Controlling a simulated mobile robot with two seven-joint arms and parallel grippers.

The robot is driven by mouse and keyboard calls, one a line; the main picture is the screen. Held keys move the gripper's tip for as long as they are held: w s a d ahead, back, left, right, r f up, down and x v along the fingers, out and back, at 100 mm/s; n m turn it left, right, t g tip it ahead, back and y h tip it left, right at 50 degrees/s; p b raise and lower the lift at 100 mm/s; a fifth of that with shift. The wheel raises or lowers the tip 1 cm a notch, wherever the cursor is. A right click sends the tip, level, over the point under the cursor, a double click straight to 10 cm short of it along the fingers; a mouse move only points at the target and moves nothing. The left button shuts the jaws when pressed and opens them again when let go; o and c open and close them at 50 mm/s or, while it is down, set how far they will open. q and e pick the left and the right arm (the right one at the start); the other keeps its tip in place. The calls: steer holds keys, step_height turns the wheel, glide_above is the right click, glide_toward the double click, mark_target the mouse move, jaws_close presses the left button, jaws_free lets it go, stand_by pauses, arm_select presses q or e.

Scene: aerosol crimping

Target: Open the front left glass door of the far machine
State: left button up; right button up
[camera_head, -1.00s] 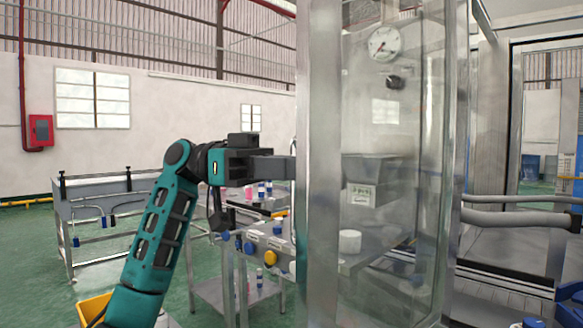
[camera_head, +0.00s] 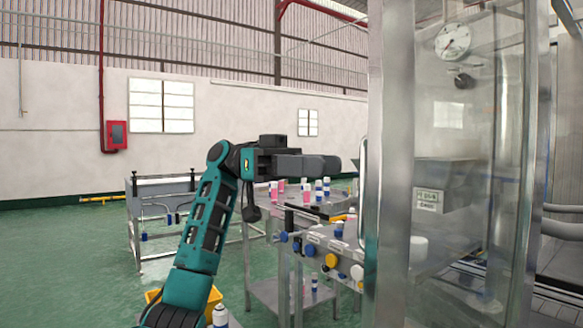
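The machine (camera_head: 440,165) fills the right of the head view, with a steel frame and clear glass. A steel post (camera_head: 389,150) stands at its left edge, with a glass panel (camera_head: 480,130) to its right. A thin vertical handle (camera_head: 363,200) sticks out from the post's left side. I cannot tell whether this door is shut or ajar. My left gripper (camera_head: 325,166) points right at about the height of the handle's upper part, with a small gap in the picture. Its fingers overlap side-on, so their opening is hidden. My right gripper is out of view.
Behind the glass are a gauge (camera_head: 453,41) and a labelled box (camera_head: 441,185). A panel with coloured knobs (camera_head: 331,261) sits left of the post, below my gripper. A table with bottles (camera_head: 300,202) stands behind it. Green floor (camera_head: 70,260) is free at left.

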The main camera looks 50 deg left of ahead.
arm_select(q)
steer(key=a, duration=0.5)
steer(key=shift+s+a, duration=0.2)
steer(key=shift+s, duration=0.2)
